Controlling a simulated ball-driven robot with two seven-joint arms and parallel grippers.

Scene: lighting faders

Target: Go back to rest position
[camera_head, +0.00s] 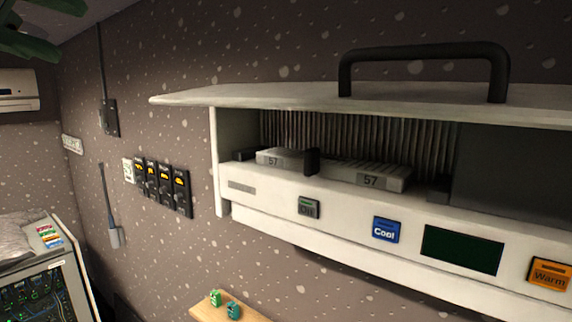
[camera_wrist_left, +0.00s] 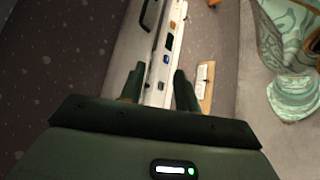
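A white fader console (camera_head: 262,204) is fixed to the speckled wall, with a black handle on its top lid. My dark green left gripper (camera_head: 35,35) shows only partly in the top left corner, away from the console. In the left wrist view its fingers (camera_wrist_left: 158,88) are apart with nothing between them. My right gripper is not in view.
Black wall switches (camera_head: 165,184) are left of the console. A wooden shelf (camera_head: 240,308) with small green items is below. A rack cabinet (camera_head: 45,270) stands at the lower left. A teal patterned shape (camera_wrist_left: 290,90) is right in the left wrist view.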

